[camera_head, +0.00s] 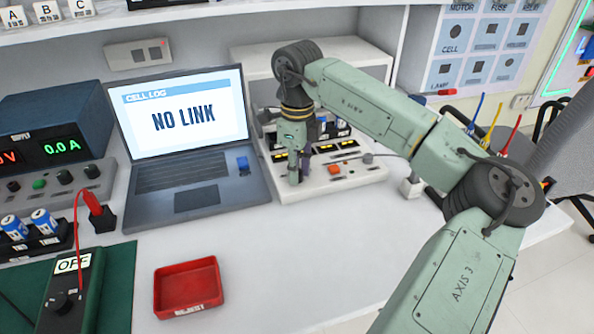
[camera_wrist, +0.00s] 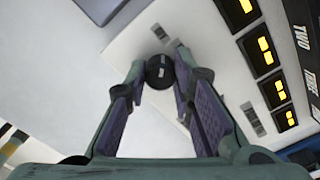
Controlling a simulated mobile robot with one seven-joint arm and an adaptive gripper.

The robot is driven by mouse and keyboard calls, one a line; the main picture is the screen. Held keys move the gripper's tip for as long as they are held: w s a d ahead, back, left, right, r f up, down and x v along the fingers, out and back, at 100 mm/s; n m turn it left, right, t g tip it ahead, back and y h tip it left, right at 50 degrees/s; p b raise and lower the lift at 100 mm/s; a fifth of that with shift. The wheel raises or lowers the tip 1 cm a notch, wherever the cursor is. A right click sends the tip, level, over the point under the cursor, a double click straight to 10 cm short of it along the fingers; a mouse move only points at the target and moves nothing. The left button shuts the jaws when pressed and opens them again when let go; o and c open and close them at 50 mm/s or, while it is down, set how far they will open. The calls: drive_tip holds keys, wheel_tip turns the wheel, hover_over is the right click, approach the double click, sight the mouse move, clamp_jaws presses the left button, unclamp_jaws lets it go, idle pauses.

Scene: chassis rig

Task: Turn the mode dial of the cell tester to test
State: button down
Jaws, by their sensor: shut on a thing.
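The cell tester (camera_head: 345,184) is a pale box on the bench right of the laptop, with several small yellow-lit displays and an orange button. My gripper (camera_head: 294,178) points down over the left part of its front panel. In the wrist view my gripper (camera_wrist: 160,78) has its two fingers on either side of the round black mode dial (camera_wrist: 160,70), closed on it. The dial has a pale mark on its top. The tester's white panel (camera_wrist: 215,60) also shows there. In the head view the dial is hidden behind my gripper. The dial's setting cannot be read.
The laptop (camera_head: 185,200) showing "NO LINK" stands close left of the tester. A red tray (camera_head: 187,288) lies at the front. A dark box with a dial and an "OFF" sign (camera_head: 73,263) is at front left. The bench (camera_head: 290,260) between tray and tester is clear.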

drive_tip(key=m+b, duration=0.2)
drive_tip(key=m, duration=0.2)
drive_tip(key=shift+f, duration=0.1)
drive_tip(key=shift+m+b, duration=0.7)
drive_tip(key=shift+m, duration=1.3)
drive_tip(key=c, duration=1.4)
unclamp_jaws()
drive_tip(key=shift+o, duration=0.2)
wheel_tip(320, 180, up, 12)
drive_tip(key=shift+d, duration=0.1)
